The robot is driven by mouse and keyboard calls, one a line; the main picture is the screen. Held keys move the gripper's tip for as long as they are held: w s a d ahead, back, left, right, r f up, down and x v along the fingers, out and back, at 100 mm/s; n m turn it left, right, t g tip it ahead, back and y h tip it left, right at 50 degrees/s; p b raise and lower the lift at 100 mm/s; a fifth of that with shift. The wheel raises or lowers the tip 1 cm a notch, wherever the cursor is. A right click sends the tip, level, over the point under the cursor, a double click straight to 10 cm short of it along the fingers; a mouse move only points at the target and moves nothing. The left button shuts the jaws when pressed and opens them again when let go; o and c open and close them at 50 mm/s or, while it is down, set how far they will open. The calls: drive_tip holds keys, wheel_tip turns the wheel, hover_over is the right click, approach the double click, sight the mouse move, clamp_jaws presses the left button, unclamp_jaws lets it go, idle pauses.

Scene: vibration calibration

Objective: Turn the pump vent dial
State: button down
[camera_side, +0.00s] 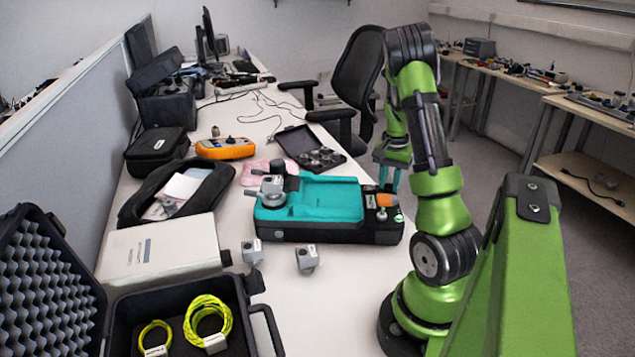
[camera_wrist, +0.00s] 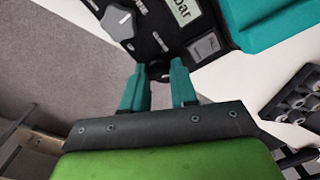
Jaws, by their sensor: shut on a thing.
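The pump (camera_side: 325,198) is a teal-topped black box on the white table in the side view. Its black control panel shows in the wrist view with a grey star-shaped knob (camera_wrist: 118,22), a display reading "bar" (camera_wrist: 184,11) and a grey switch (camera_wrist: 205,45). My gripper (camera_side: 388,186) reaches down at the pump's right end, behind the panel. In the wrist view its teal fingers (camera_wrist: 159,70) stand either side of a small dark round dial (camera_wrist: 159,72) at the panel's edge and are shut on it. The dial's markings and the finger contact are partly hidden.
On the table are an orange meter (camera_side: 225,148), an open black case of round parts (camera_side: 308,147), small grey blocks (camera_side: 307,258) and an open foam case (camera_side: 190,310) with yellow cable. An office chair (camera_side: 358,75) stands behind my arm.

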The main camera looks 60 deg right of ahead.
drive_tip(key=shift+m, duration=2)
drive_tip(key=c, duration=0.9)
unclamp_jaws()
drive_tip(key=shift+r, duration=0.1)
wheel_tip(320, 180, up, 17)
drive_tip(key=shift+f, duration=0.15)
